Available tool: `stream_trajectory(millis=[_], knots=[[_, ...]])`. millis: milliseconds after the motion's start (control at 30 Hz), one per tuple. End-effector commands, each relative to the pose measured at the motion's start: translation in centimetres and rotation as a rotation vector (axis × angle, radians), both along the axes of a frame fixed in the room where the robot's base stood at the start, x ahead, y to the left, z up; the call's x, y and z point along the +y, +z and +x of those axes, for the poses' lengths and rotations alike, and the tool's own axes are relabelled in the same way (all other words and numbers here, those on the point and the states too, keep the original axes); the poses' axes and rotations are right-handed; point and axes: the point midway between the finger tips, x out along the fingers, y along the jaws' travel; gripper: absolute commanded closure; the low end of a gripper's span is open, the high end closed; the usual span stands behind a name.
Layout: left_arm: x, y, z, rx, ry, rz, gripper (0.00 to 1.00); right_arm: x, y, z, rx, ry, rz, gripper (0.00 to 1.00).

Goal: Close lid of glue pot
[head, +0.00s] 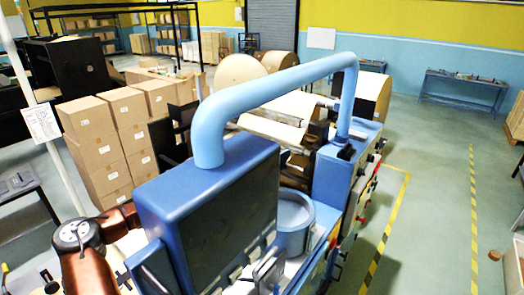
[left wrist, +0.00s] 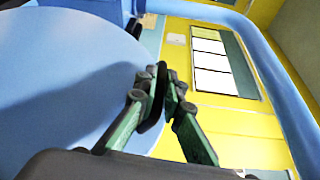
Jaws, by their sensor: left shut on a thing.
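The glue pot (head: 295,238) is a light blue round vessel on the blue machine in the head view, right of the dark panel. From this angle I cannot tell how its lid sits. In the left wrist view a large light blue disc (left wrist: 60,75), which looks like the lid, fills the left side. My left gripper (left wrist: 165,90) has its green fingers shut on a dark upright piece, apparently the lid's handle (left wrist: 153,100), at the disc's right edge. In the head view my left gripper is hidden behind the machine's panel.
The blue machine's upright panel (head: 215,215) and arched light blue pipe (head: 275,85) stand close around the pot. Stacked cartons (head: 100,140) are at left. Yellow-black floor tape (head: 474,220) marks open floor at right.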

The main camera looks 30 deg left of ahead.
Motion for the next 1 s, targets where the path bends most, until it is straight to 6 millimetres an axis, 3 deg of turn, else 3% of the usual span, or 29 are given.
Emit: stream_trajectory(millis=[533,567,800,1000], knots=[[-0.72,-0.33,-0.06,0.003,-0.002,-0.003,1.00,0.26,-0.09,0.04,-0.001,0.000,0.003,0.84],[-0.71,-0.32,-0.06,0.003,-0.002,-0.003,0.91,0.26,-0.09,0.04,-0.001,0.000,0.003,0.84],[-0.67,-0.27,-0.05,0.002,-0.001,-0.003,0.75,0.22,-0.09,0.04,-0.001,0.000,0.002,0.84],[-0.64,-0.22,-0.05,0.001,0.000,-0.002,0.74,0.08,-0.08,0.04,0.000,0.001,0.001,0.84]])
